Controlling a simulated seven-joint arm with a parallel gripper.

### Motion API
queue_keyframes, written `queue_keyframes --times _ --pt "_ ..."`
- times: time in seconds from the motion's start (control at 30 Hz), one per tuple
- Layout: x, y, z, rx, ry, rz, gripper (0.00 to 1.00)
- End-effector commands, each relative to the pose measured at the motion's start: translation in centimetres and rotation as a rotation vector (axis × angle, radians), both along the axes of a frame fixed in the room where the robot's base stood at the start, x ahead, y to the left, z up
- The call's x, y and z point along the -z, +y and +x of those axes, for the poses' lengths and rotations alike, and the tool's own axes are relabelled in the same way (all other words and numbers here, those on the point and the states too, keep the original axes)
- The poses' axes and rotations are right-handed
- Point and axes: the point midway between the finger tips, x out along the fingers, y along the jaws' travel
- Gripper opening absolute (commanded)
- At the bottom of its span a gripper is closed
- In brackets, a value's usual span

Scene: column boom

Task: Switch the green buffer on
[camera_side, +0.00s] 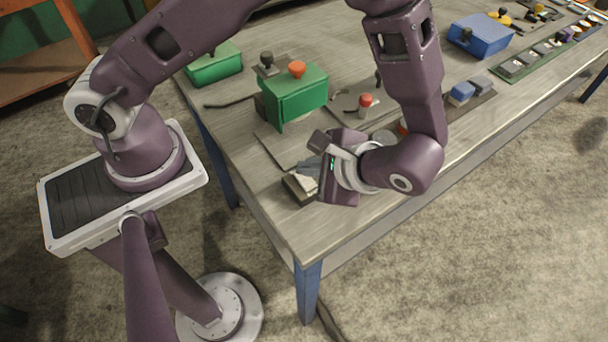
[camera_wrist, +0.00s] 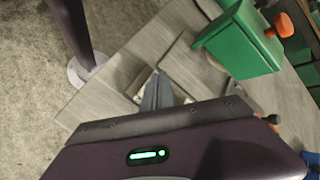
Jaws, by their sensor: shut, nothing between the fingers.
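A green box-shaped machine (camera_side: 292,96) with an orange knob (camera_side: 297,69) stands on the table; it also shows at the upper right of the wrist view (camera_wrist: 240,45). A second green box (camera_side: 213,66) with a dark knob stands behind it to the left. I cannot tell from looks alone which is the buffer. My gripper (camera_side: 309,168) is shut and empty, low near the table's front corner, apart from the green machine. Its grey fingers (camera_wrist: 157,93) are over or beside a small dark block with a pale top (camera_side: 299,187), partly hidden; contact is unclear.
A red-capped knob (camera_side: 366,100) sits on a plate right of the green machine. A blue box (camera_side: 480,35) and small blue and grey blocks (camera_side: 462,92) are farther right. A dark cable lies left of the machine. The table edge is close to my gripper.

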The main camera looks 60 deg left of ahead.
Motion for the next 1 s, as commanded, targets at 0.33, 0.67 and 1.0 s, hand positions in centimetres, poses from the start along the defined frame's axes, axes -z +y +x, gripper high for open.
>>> queue_keyframes --times 0.33,0.67,1.0 --pt "0.2 0.0 0.0 0.000 0.001 0.000 0.00" --pt "0.9 0.1 0.0 0.000 0.000 0.000 0.00" --pt "1.0 0.1 0.0 0.000 0.000 0.000 0.00"
